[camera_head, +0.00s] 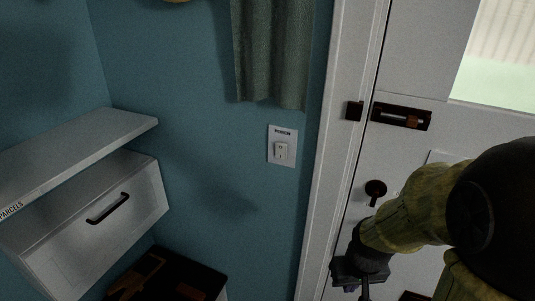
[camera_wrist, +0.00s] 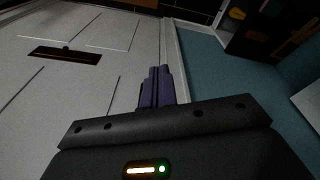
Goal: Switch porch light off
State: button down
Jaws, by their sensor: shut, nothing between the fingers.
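The porch light switch (camera_head: 281,151) is a small white rocker on a white plate with a dark label reading "PORCH". It is on the blue wall just left of the door frame, below a hanging green cloth. I cannot tell which way the rocker is set. My gripper (camera_head: 365,290) is low in front of the door, below and right of the switch, apart from it. In the wrist view my gripper's purple fingers (camera_wrist: 157,86) are together with nothing between them. The switch does not show in the wrist view.
The white door (camera_head: 414,72) has a dark bolt (camera_head: 402,116) and a dark knob (camera_head: 375,188). A white parcels shelf (camera_head: 75,145) with a handled white box front below stands at left. A dark slot (camera_wrist: 65,55) shows in the wrist view. Wall around the switch is clear.

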jog(key=w+a+r+n+t+h+p, duration=0.35)
jog(key=w+n+h, duration=0.2)
jog(key=n, duration=0.45)
jog(key=w+a+r+n+t+h+p, duration=0.2)
jog(key=w+r+n+h+p, duration=0.25)
jog(key=n, duration=0.55)
jog(key=w+a+r+n+t+y, duration=0.2)
jog(key=a+n+t, duration=0.3)
jog(key=a, duration=0.3)
jog(key=w+a+r+n+t+y, duration=0.1)
jog(key=w+a+r+n+t, duration=0.1)
jog(key=a+r+n+t, duration=0.3)
jog(key=a+n, duration=0.1)
jog(key=a, duration=0.3)
jog(key=shift+t+y, duration=0.35)
jog(key=shift+y, duration=0.05)
jog(key=shift+w, duration=0.15)
